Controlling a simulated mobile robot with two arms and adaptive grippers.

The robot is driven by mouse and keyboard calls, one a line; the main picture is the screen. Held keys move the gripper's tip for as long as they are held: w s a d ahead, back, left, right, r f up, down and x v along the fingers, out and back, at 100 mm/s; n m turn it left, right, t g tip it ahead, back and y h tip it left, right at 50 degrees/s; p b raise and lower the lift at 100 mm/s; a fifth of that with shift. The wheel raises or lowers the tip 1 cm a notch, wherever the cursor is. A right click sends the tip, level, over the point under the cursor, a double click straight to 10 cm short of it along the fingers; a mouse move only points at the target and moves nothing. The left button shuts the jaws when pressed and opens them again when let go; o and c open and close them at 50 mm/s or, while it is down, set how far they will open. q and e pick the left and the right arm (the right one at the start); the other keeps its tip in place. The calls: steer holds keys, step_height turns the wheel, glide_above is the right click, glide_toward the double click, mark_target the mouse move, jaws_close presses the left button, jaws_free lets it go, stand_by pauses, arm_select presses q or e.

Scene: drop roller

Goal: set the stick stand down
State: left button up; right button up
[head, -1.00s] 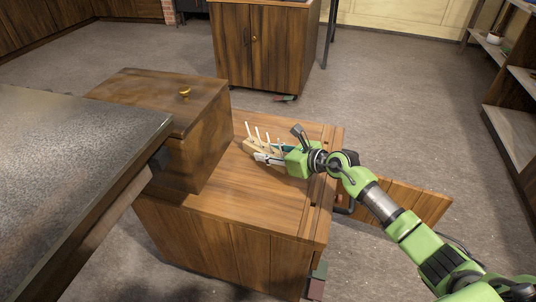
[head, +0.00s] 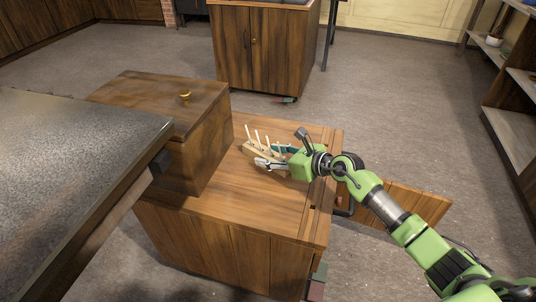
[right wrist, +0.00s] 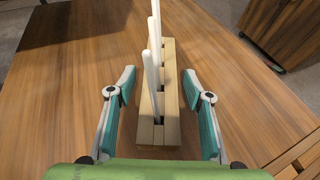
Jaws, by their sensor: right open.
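The stick stand (head: 249,148) is a long pale wooden block with several thin white sticks standing in it. It rests on the brown wooden cabinet top (head: 235,195). My right gripper (head: 272,157) reaches in from the right, low over the top. In the right wrist view the right gripper (right wrist: 158,76) is open, one finger on each side of the stand (right wrist: 171,95), with gaps between the fingers and the block. My left gripper is not in view.
A wooden box with a brass knob (head: 185,95) stands on the left of the cabinet top. A grey-topped table (head: 70,150) is at the left. An open cabinet door (head: 415,203) juts out at the right. The front of the cabinet top is clear.

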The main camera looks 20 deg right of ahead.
steer(key=p+v, duration=0.1)
steer(key=v, duration=0.9)
steer(key=shift+s+d, duration=0.2)
steer(key=shift+s, duration=0.1)
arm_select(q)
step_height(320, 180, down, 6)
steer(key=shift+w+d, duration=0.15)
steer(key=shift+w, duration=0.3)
